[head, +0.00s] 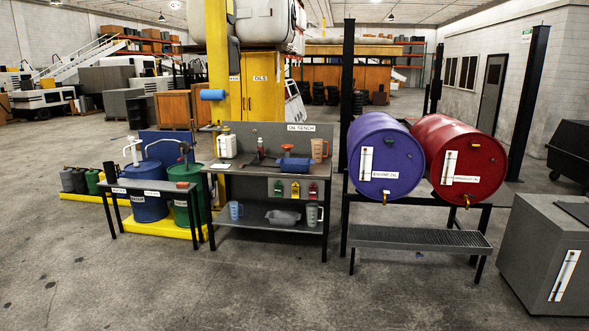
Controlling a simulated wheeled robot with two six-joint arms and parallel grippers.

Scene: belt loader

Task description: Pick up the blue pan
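A blue pan-like item (295,164) sits on the top of the dark oil bench (240,168), right of its middle. It is small in this view, so its exact shape is hard to tell. A small dark item shows just above its left end. On the bench's lower shelf, a grey pan (283,217) stands between a blue jug (236,210) and a grey jug (313,214). Neither of my grippers is in the head view.
A white jug (226,146) and an orange jug (319,149) stand on the bench top. A purple drum (385,160) and red drum (458,160) lie on a rack to the right. A small black-legged table (150,187) stands left. The foreground floor is clear.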

